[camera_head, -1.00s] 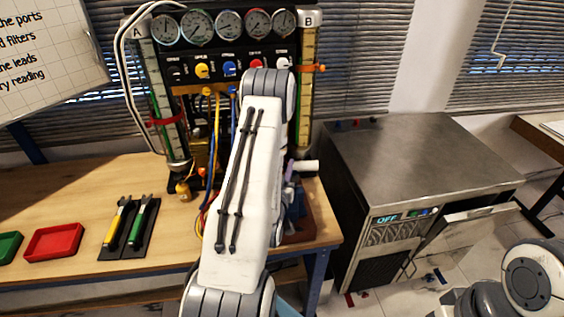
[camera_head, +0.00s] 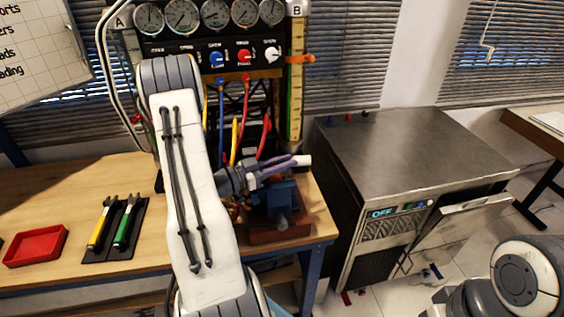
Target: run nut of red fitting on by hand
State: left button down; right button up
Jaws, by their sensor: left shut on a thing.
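My left arm rises through the middle and bends at the top. My left gripper (camera_head: 284,166) reaches right from behind it, with purplish fingers, low in front of the gauge rig. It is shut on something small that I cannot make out. A red hose (camera_head: 264,134) comes down just above the gripper. The red fitting and its nut cannot be told apart from the clutter there. The gauge rig (camera_head: 219,55) carries a row of round gauges and blue, red and white knobs. My right gripper is out of view.
A blue device on a red-brown base (camera_head: 279,235) stands just below the gripper at the bench's right end. Blue and yellow hoses hang beside the red one. A red tray (camera_head: 36,246) and two tools on a black mat (camera_head: 115,249) lie left. A steel cabinet (camera_head: 410,150) stands right.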

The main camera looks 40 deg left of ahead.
pick_arm(q)
jog(key=shift+s+d+m+g+h, duration=0.15)
jog(key=shift+m+g+h, duration=0.35)
jog(key=shift+h, duration=0.3)
jog(key=shift+w+d+m+g+h, duration=0.1)
jog(key=shift+m+g+h, duration=0.3)
jog(key=shift+m+h, duration=0.3)
jog(key=shift+s+h, duration=0.1)
jog(key=shift+h, duration=0.2)
jog(key=c, duration=0.8)
grip_release()
jog(key=shift+d, duration=0.1)
jog(key=b+v, duration=0.2)
jog(key=v, duration=0.8)
jog(key=shift+s+a+r, duration=0.1)
jog(key=shift+a, duration=0.15)
jog(key=shift+r, duration=0.1)
